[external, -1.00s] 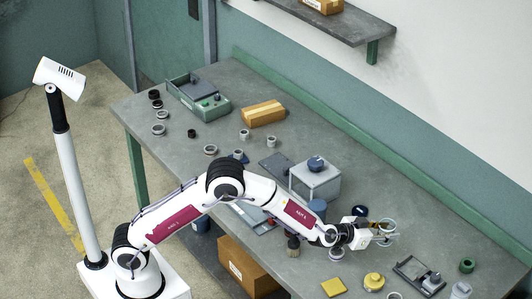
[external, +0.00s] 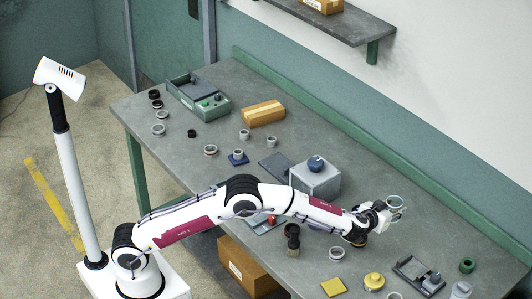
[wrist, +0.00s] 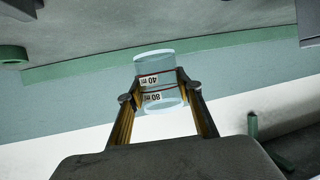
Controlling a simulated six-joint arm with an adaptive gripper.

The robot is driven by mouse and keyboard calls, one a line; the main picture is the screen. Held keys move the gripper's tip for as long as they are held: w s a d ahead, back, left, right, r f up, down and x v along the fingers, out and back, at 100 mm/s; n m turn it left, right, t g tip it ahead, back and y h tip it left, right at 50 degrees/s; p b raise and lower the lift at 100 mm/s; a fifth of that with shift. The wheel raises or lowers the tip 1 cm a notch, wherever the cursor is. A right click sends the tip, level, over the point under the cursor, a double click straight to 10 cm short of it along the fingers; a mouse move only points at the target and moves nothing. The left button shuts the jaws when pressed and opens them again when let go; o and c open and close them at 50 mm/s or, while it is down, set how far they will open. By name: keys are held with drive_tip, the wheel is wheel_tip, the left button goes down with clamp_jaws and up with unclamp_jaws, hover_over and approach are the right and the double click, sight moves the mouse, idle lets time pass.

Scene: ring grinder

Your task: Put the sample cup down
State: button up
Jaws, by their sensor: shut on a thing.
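The sample cup (external: 396,201) is a clear, pale-blue cylinder with a dark line and volume marks. In the wrist view the cup (wrist: 158,82) sits between my two fingertips, with its marks facing the camera. My gripper (external: 388,206) is shut on the cup and holds it in the air over the right part of the bench. In the wrist view my gripper (wrist: 160,97) has a finger against each side of the cup. I cannot tell the exact height of the cup above the bench.
A grey box with a blue knob (external: 315,181) stands left of my gripper. In front are a yellow pot (external: 374,281), a yellow pad (external: 333,287), a dark tray (external: 405,266) and a green ring (external: 467,265). Bare bench (external: 430,235) lies to the right of my wrist.

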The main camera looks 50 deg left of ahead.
sight(389, 199)
drive_tip(key=shift+w+a+r+n+y, duration=0.1)
drive_tip(key=shift+w+a+n+y, duration=0.15)
drive_tip(key=shift+a, duration=0.15)
drive_tip(key=shift+w+a+r+n+y, duration=0.1)
drive_tip(key=shift+a+n+y, duration=0.15)
drive_tip(key=shift+a, duration=0.1)
drive_tip(key=shift+w+a+r+n+g+y, duration=0.1)
drive_tip(key=shift+a+r+n+g+y, duration=0.25)
drive_tip(key=shift+a+y, duration=0.2)
drive_tip(key=shift+a+r, duration=0.1)
drive_tip(key=shift+a, duration=0.15)
drive_tip(key=shift+s+a+n, duration=0.35)
drive_tip(key=shift+a, duration=0.25)
drive_tip(key=shift+f, duration=3.15)
drive_tip(key=shift+f, duration=1.85)
drive_tip(key=shift+f, duration=0.15)
